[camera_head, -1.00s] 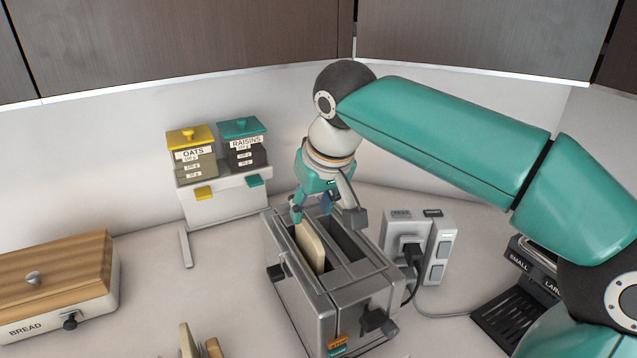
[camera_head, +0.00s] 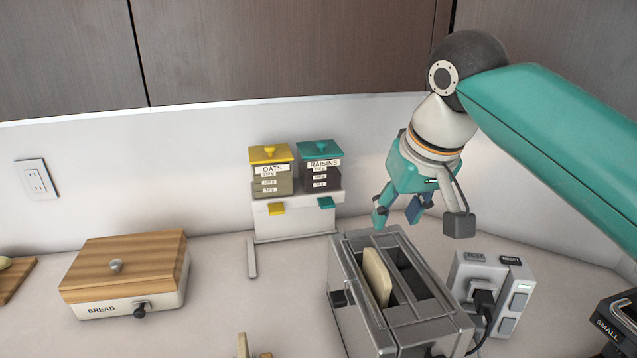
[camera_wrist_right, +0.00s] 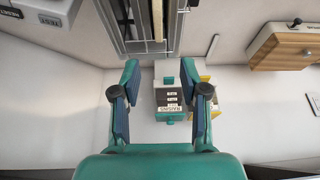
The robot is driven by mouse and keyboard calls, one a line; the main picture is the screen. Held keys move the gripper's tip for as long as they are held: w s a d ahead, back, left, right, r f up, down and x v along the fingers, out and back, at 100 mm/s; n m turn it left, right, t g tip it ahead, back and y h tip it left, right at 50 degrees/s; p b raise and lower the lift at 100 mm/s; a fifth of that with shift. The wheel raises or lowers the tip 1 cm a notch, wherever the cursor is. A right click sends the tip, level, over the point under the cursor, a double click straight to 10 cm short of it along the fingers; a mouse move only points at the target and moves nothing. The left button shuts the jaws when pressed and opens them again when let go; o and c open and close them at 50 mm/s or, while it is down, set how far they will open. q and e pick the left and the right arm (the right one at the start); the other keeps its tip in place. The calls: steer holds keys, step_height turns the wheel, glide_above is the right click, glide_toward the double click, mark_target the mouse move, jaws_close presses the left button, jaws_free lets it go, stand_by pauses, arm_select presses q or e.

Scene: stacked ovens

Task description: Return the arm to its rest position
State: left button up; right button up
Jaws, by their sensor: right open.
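My right arm comes in from the right in the head view. Its gripper (camera_head: 398,213) is open and empty, above the back of the grey toaster (camera_head: 362,318) and clear of it. A slice of bread (camera_head: 377,276) stands upright in the toaster's left slot, its top showing; the other slot looks empty. In the right wrist view the two fingers (camera_wrist_right: 160,76) are spread with nothing between them. The toaster (camera_wrist_right: 120,30) and the bread's top edge (camera_wrist_right: 158,18) show at the top there. My left gripper is not in view.
The oats and raisins dispenser (camera_head: 298,220) stands left of the gripper by the wall. A bread box (camera_head: 125,275) is at left. A power strip (camera_head: 488,290) with a plug is right of the toaster. Dark cabinets (camera_head: 290,45) hang above. Counter between box and toaster is mostly clear.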

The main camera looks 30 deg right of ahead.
mark_target(376, 258)
steer(key=shift+f, duration=0.1)
steer(key=x, duration=1.1)
steer(key=shift+w+d+f, duration=0.15)
steer(key=shift+d+f, duration=0.05)
steer(key=shift+f, duration=0.15)
steer(key=shift+w+r+p, duration=0.1)
steer(key=shift+r+p, duration=0.6)
steer(key=shift+r, duration=0.05)
steer(key=shift+r+p, duration=0.4)
steer(key=shift+r, duration=0.2)
steer(key=shift+a, duration=0.15)
